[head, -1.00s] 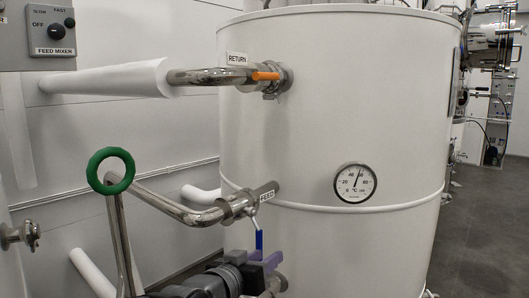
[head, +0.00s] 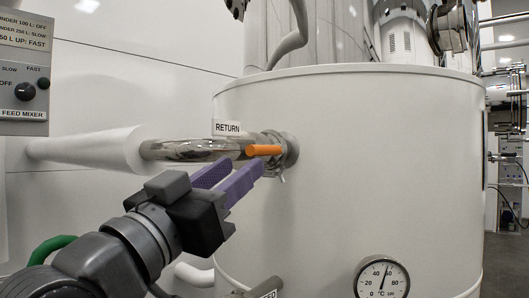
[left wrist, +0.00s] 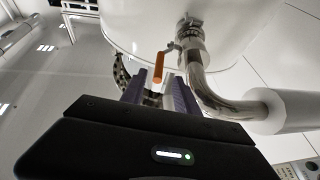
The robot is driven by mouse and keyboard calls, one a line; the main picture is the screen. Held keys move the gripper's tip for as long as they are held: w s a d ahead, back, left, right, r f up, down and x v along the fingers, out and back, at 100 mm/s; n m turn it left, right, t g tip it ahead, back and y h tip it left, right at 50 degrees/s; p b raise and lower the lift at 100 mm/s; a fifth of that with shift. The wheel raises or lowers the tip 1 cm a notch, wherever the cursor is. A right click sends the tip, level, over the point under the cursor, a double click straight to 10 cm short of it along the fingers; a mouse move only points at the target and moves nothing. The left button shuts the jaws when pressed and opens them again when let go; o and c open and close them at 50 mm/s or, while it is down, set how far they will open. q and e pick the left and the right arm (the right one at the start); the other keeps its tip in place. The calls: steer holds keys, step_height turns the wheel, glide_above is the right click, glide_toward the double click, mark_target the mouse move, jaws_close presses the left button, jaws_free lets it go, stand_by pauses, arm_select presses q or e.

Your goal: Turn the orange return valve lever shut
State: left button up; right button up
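The orange return valve lever (head: 264,150) sits on the pipe fitting below the RETURN label, at the tank's upper left. Its free end points left, roughly along the steel pipe. My left gripper (head: 240,168) reaches up from the lower left, with its purple fingertips just below and left of the lever. In the left wrist view, the lever (left wrist: 158,67) appears between the tips of the two spread fingers (left wrist: 156,80). The fingers are open and hold nothing. Whether the lever's end lies inside the gap in depth is hard to tell. My right gripper is out of view.
The white tank (head: 370,165) fills the right side. The return pipe (head: 185,150) with its white sleeve runs left to the wall. The FEED MIXER panel (head: 22,80) hangs at the left. A dial gauge (head: 382,279) sits low on the tank. A green ring (head: 50,248) is partly hidden behind my arm.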

mark_target(262, 150)
arm_select(q)
steer(key=p+x, duration=0.3)
steer(key=x, duration=0.4)
steer(key=shift+w+d+r+p, duration=0.15)
steer(key=shift+d+r+p, duration=0.05)
steer(key=shift+p, duration=0.2)
jaws_close()
stand_by(0.3)
stand_by(1.1)
